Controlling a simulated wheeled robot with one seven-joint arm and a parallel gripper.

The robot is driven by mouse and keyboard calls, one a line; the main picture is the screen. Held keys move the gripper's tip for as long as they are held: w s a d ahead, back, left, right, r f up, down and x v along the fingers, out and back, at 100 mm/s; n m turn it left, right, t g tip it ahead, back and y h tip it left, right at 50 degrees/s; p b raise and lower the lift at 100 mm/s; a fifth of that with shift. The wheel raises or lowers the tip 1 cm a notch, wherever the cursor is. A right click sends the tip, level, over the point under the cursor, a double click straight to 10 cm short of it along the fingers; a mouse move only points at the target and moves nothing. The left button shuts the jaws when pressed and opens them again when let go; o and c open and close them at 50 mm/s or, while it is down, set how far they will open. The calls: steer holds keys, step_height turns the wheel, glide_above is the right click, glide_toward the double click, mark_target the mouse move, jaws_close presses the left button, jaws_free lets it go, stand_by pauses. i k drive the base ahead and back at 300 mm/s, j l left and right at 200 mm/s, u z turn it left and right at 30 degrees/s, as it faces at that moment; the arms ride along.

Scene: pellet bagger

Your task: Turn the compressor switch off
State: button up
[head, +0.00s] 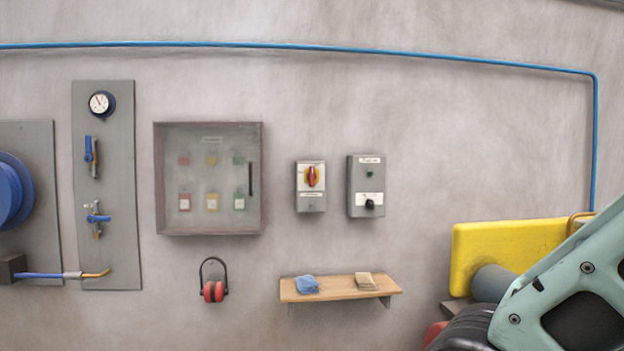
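Two switch boxes hang side by side on the wall in the middle of the head view. The right one is a grey box (357,187) with a green lamp (370,174) above a black knob (370,204). The labels are too small to read, so I cannot tell which is the compressor switch. The knob's exact setting is unclear. Only part of my mint-green arm shows at the lower right; my gripper is not in view.
A wooden shelf (340,289) with a blue cloth (306,285) juts out below the switches. A yellow block (500,250) stands at the right.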

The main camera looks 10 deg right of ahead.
mark_target(311, 176)
steer(key=i+j+z, duration=0.1)
steer(key=z, duration=0.3)
steer(key=i+j+z, duration=0.1)
steer(key=z, duration=0.3)
steer(key=j+z, duration=0.4)
steer(key=i+l, duration=0.05)
steer(key=l, duration=0.05)
